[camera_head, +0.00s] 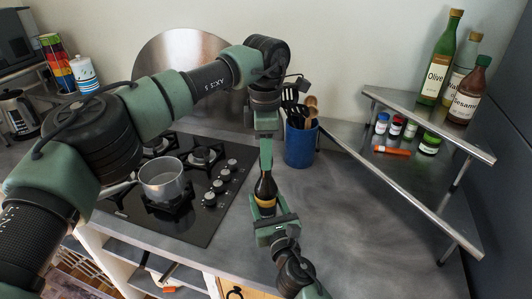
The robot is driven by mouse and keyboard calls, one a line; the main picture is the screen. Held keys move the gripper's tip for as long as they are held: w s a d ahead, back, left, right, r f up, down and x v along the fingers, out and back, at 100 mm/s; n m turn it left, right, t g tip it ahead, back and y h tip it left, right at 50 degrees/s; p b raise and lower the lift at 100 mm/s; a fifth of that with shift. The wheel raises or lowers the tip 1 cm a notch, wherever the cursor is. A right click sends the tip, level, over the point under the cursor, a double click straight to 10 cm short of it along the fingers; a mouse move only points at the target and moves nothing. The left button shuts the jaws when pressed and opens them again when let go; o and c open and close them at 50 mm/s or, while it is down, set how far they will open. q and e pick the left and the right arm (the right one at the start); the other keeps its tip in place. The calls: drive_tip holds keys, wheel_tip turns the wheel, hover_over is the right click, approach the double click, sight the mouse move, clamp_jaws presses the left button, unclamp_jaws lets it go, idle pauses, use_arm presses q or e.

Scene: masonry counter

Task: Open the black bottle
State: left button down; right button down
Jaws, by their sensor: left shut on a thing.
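The black bottle (265,190) stands upright near the middle of the view, above the grey counter, with a gold-coloured band near its lower part. My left gripper (266,163) points straight down from above and is shut on the bottle's top, hiding the cap. My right gripper (275,224) comes up from the lower edge and is at the bottle's lower part. Its fingers overlap the bottle's base, so I cannot tell whether they are shut on it.
A blue utensil holder (300,146) stands just behind the bottle. A black hob (190,218) with a metal pot (163,183) lies to the left. A metal corner shelf (425,118) with bottles and small jars is at the right. The counter at front right is clear.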

use_arm(q)
drive_tip(key=n, duration=0.4)
drive_tip(key=shift+s+n, duration=0.1)
drive_tip(key=shift+n, duration=0.2)
use_arm(e)
drive_tip(key=shift+d+f, duration=0.2)
drive_tip(key=shift+f, duration=0.2)
use_arm(q)
drive_tip(key=n, duration=0.4)
drive_tip(key=shift+n, duration=0.3)
drive_tip(key=n, duration=0.6)
drive_tip(key=shift+d+n, duration=0.1)
drive_tip(key=shift+n, duration=0.2)
drive_tip(key=n, duration=0.4)
drive_tip(key=shift+n, duration=0.3)
drive_tip(key=n, duration=0.4)
drive_tip(key=shift+d, duration=0.1)
drive_tip(key=n, duration=0.7)
drive_tip(key=shift+r, duration=0.1)
use_arm(e)
drive_tip(key=shift+a+r, duration=0.1)
use_arm(q)
drive_tip(key=shift+r, duration=0.2)
drive_tip(key=shift+r, duration=0.9)
